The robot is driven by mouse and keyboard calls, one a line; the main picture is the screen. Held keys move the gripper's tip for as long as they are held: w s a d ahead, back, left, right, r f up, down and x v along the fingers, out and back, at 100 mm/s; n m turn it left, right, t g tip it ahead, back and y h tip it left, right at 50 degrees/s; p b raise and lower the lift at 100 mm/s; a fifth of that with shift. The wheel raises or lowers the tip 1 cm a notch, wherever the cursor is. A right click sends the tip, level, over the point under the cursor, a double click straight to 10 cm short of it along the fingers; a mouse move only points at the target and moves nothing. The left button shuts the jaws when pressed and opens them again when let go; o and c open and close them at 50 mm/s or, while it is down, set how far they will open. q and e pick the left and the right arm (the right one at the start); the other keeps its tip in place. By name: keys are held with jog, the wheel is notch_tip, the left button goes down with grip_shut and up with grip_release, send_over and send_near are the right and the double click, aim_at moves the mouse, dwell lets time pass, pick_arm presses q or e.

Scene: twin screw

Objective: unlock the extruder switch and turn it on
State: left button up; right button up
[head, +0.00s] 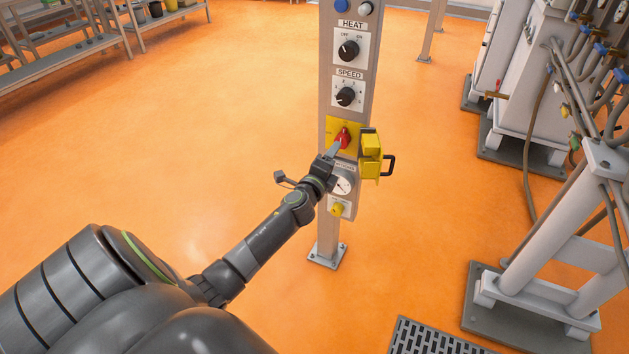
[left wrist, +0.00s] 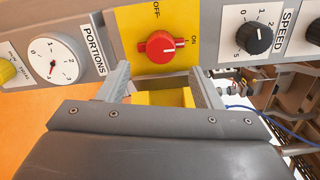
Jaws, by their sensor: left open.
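The extruder switch is a red knob (head: 343,136) on a yellow plate on a grey post. In the left wrist view the red knob (left wrist: 160,46) has a pale mark pointing right, toward the side with the ON label. A yellow cover (head: 371,148) stands swung out at the plate's right edge, with a black loop (head: 389,165) on it. My left gripper (head: 334,150) is at the knob's lower left. In its wrist view my left gripper (left wrist: 160,74) is open, its fingers short of the knob, with a yellow block (left wrist: 163,97) showing between them. My right gripper is out of view.
Above the switch are the SPEED knob (head: 346,97) and HEAT knob (head: 348,50). Below it are the PORTIONS dial (head: 343,184) and a yellow knob (head: 337,209). White machinery with pipes (head: 550,215) stands at right. Orange floor (head: 240,100) is clear at left.

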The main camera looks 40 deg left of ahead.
pick_arm(q)
jog(key=v, duration=1.1)
jog(key=shift+s, duration=0.4)
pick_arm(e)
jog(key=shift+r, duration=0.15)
pick_arm(q)
jog(key=shift+f, duration=0.1)
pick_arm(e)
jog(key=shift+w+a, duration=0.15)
